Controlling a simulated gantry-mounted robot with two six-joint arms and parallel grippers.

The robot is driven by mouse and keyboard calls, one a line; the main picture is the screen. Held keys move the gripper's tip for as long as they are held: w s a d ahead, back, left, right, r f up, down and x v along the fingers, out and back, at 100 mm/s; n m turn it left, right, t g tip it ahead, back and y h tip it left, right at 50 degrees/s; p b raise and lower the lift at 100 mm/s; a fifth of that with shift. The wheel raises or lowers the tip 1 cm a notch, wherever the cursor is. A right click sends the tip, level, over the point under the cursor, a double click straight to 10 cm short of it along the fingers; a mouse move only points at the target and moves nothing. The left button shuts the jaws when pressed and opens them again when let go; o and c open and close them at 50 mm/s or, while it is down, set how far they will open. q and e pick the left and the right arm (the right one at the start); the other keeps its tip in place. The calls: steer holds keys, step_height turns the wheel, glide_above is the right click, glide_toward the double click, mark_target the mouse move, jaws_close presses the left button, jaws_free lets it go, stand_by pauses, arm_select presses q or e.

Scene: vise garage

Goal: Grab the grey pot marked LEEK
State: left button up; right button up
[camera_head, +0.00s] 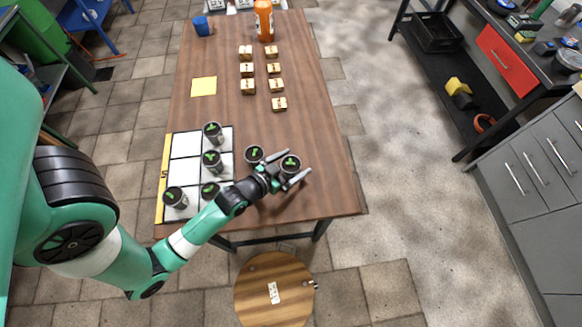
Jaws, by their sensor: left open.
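Several small dark grey pots with green tops stand at the near end of the wooden table (225,120). One pot (290,163) is at the right of the group, and another pot (253,154) is just left of it. Other pots stand on the white grid mat (186,145). The lettering on the pots is too small to read, so I cannot tell which is marked LEEK. My left gripper (288,159) is open, its two fingers either side of the rightmost pot. I cannot tell whether they touch it. My right gripper is out of view.
Several small wooden blocks (247,70) stand mid-table in two columns. A yellow square (204,86), a blue cup (202,26) and an orange bottle (264,20) are farther back. A round wooden stool (262,308) stands below the near edge. The table's right side is clear.

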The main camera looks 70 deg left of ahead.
arm_select(q)
steer(key=shift+x, duration=1.05)
steer(key=c, duration=1.4)
